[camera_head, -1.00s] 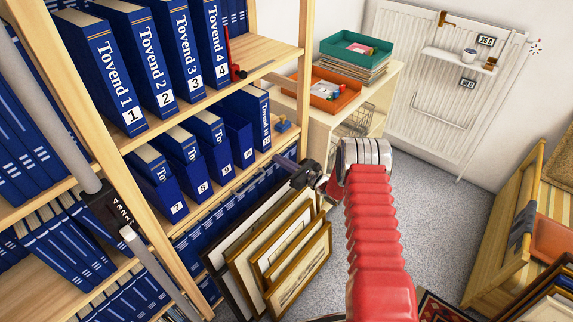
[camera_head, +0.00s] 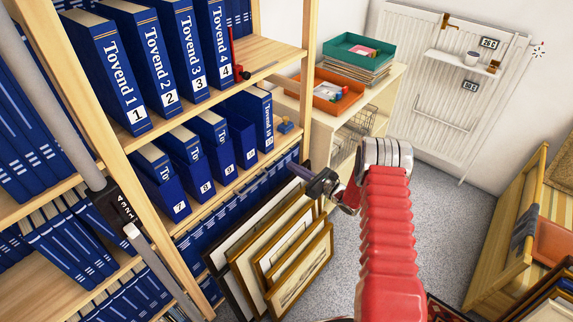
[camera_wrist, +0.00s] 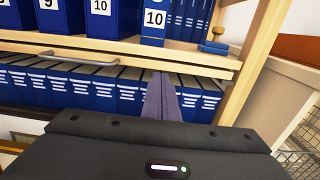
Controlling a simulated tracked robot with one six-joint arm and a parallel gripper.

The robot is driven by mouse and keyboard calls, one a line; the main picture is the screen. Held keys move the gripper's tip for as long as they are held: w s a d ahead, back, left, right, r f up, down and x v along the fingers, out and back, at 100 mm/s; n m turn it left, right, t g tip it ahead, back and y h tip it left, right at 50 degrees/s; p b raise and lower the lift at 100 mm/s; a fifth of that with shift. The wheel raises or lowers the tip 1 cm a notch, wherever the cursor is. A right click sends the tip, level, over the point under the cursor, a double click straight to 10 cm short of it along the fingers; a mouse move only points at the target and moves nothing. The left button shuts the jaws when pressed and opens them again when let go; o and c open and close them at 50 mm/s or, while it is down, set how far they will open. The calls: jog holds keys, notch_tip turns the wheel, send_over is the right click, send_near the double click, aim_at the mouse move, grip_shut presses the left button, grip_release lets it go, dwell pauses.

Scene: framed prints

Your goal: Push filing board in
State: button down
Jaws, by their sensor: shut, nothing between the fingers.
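The filing board (camera_wrist: 130,51) is a pale wooden board with a metal bar handle (camera_wrist: 75,56) on its front, in the wrist view. It lies below the row of blue binders (camera_wrist: 154,20) numbered up to 10. In the head view its front edge (camera_head: 232,184) runs along the shelf's lower middle. My gripper (camera_head: 296,168) is shut and empty, at the right end of the shelf. In the wrist view its closed grey-purple fingers (camera_wrist: 160,85) point at the board's front edge, right of the handle. I cannot tell whether they touch it.
Framed pictures (camera_head: 285,262) lean below my gripper against the shelf. A side cabinet with an orange tray (camera_head: 338,92) and a green tray (camera_head: 357,50) stands behind. A radiator (camera_head: 425,95) is on the back wall. Grey floor (camera_head: 440,215) lies clear to the right.

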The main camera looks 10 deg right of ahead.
jog(key=v, duration=0.8)
dwell(0.4)
jog(key=s+a+f+n+g+y, duration=0.1)
jog(key=s+a+f+n+g, duration=0.35)
jog(key=s, duration=0.25)
jog(key=s+a+r+n+g, duration=0.5)
jog(key=s+r+n+g, duration=0.25)
jog(key=s, duration=0.45)
jog(key=s+r+n+t+h, duration=0.1)
jog(key=s+r+n+h, duration=0.3)
jog(key=s+r, duration=0.3)
jog(key=s+d+r+n+t+h, duration=0.1)
jog(key=s+r+n+h, duration=0.3)
jog(key=r, duration=1)
jog(key=s+d+r+n+t+h, duration=0.1)
jog(key=s+r+n+h, duration=0.3)
jog(key=s+r+n, duration=0.4)
jog(key=shift+s+r+t+h, duration=0.35)
jog(key=shift+s+r, duration=0.5)
jog(key=shift+r, duration=0.3)
